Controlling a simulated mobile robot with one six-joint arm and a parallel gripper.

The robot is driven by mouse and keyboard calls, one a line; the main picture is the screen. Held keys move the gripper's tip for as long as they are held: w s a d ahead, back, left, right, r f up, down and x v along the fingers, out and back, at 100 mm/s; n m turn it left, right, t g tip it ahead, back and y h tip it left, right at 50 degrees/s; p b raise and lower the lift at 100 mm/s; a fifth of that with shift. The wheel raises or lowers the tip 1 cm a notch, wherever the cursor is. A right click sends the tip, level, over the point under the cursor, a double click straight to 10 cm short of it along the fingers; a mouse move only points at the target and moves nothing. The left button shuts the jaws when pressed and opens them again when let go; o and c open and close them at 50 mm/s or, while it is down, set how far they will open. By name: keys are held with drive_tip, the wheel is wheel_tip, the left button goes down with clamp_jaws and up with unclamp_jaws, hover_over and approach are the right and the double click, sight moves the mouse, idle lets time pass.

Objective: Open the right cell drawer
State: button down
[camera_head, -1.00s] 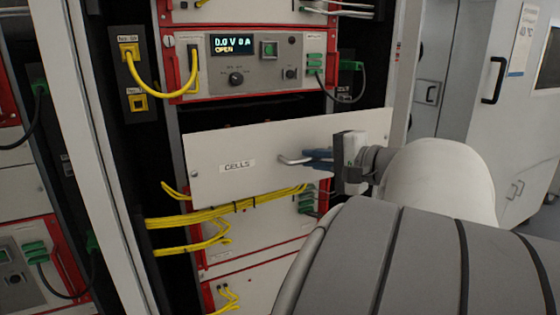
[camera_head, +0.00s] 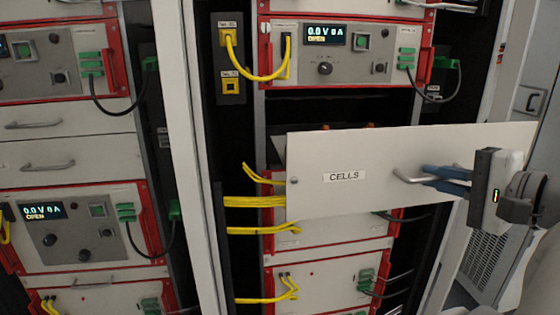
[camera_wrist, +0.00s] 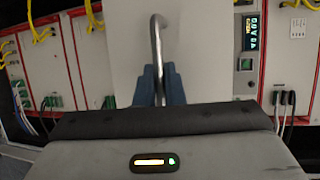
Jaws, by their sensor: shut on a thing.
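The right cell drawer (camera_head: 340,200) is a pale panel labelled CELLS, standing out from its rack, with a dark gap above it. Orange-red bits show just over its top edge; the rest of its inside is hidden. Its metal bar handle (camera_head: 408,177) is at the panel's right side and also shows in the wrist view (camera_wrist: 157,45). My gripper (camera_head: 445,178) has blue fingers closed around the handle. In the wrist view the fingers (camera_wrist: 159,85) sit on both sides of the bar.
A cycler unit (camera_head: 345,50) with a display reading 0.0 V 0 A OPEN is above the drawer. Yellow cables (camera_head: 255,202) run beside and below it. A left rack (camera_head: 70,150) has shut drawers. A white rack post (camera_head: 180,150) stands between.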

drive_tip(key=c, duration=1.8)
unclamp_jaws()
drive_tip(key=v, duration=0.7)
drive_tip(key=shift+s+d, duration=0.2)
drive_tip(key=shift+s, duration=0.1)
drive_tip(key=shift+r, duration=0.1)
